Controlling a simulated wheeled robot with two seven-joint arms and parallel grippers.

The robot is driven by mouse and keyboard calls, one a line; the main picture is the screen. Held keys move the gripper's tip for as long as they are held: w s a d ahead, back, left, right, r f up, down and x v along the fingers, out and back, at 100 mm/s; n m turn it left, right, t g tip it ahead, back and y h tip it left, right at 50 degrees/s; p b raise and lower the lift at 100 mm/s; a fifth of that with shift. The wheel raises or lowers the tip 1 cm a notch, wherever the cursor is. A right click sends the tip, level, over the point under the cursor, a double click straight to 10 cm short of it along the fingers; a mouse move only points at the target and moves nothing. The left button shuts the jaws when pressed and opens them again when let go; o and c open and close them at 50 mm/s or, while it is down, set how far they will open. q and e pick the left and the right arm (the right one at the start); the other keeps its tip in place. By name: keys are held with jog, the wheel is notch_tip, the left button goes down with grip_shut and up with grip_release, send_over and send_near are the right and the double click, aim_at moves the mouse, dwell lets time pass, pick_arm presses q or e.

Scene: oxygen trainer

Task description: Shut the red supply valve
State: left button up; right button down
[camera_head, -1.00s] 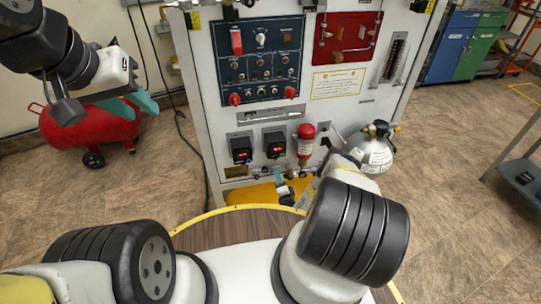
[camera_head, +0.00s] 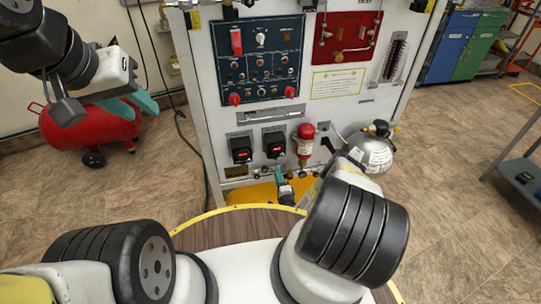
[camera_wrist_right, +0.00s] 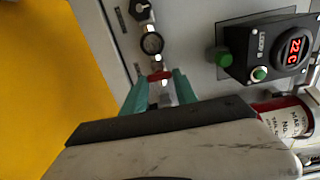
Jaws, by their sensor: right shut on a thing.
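In the head view my right gripper (camera_head: 280,176) is at the lower edge of the panel, and the valve itself is hard to make out there. My left gripper (camera_head: 137,101) hangs at the upper left, empty, with its teal fingers apart, well away from the panel.
The white panel (camera_head: 345,105) carries two black displays (camera_head: 242,148), a red-capped cylinder (camera_head: 305,145) and a grey gas bottle (camera_head: 374,152) near my right arm. A red tank (camera_head: 90,127) stands on the floor at left. A wooden round top (camera_head: 230,228) lies in front.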

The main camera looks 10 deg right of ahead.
jog(key=c, duration=1)
grip_release()
jog(key=shift+s, duration=0.1)
jog(key=shift+o, duration=0.2)
jog(key=s, duration=0.7)
jog(key=shift+s+d, duration=0.15)
jog(key=shift+s, duration=0.25)
jog(key=shift+f, duration=0.1)
